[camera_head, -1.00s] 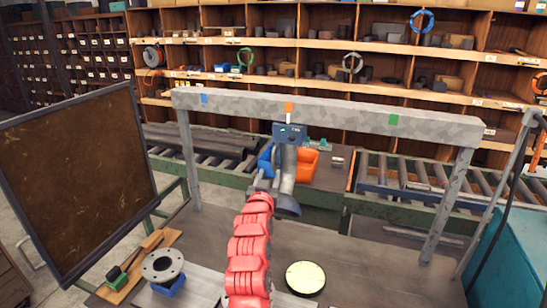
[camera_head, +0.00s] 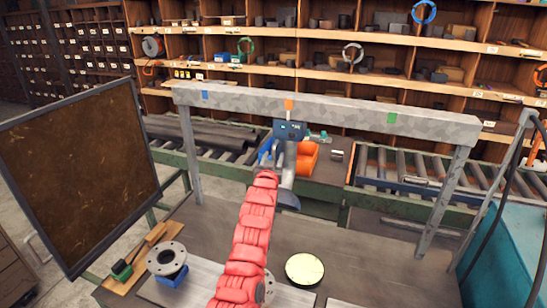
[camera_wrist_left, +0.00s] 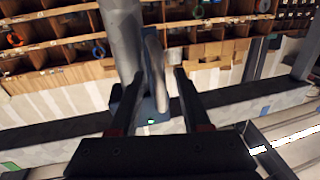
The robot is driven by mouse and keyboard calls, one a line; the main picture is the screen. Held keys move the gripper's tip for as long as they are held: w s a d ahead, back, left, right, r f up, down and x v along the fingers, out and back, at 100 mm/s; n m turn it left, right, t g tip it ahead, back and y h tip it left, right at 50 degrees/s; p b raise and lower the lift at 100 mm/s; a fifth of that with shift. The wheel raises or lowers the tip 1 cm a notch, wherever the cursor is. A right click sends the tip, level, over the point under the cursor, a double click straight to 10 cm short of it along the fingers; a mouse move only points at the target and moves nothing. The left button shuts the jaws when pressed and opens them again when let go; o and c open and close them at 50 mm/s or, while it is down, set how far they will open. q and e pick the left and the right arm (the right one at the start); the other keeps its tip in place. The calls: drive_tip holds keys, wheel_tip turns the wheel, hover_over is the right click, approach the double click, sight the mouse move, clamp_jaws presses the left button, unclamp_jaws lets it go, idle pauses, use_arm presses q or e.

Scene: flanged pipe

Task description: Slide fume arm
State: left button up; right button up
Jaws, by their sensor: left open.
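The fume arm hangs from the grey overhead beam (camera_head: 340,108) by a blue carriage (camera_head: 290,131), at the orange mark near the beam's middle. Its grey tube and hood (camera_head: 287,190) hang below. In the left wrist view the blue carriage (camera_wrist_left: 153,108) shows a small green light, with a grey bar (camera_wrist_left: 156,70) in front of it. My left gripper (camera_wrist_left: 156,95) is open, with one finger on each side of this bar; contact cannot be told. In the head view my red left arm reaches up to the fume arm and partly hides it. My right gripper is out of view.
A blue mark (camera_head: 205,95) and a green mark (camera_head: 391,118) are on the beam. Below are a flange (camera_head: 166,258), a round pale disc (camera_head: 304,269) and the grey bench. A dark panel (camera_head: 75,180) stands left; a roller conveyor (camera_head: 420,183) and shelves lie behind.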

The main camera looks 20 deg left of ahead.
use_arm(q)
drive_tip(key=shift+c, duration=0.3)
clamp_jaws()
idle(1.1)
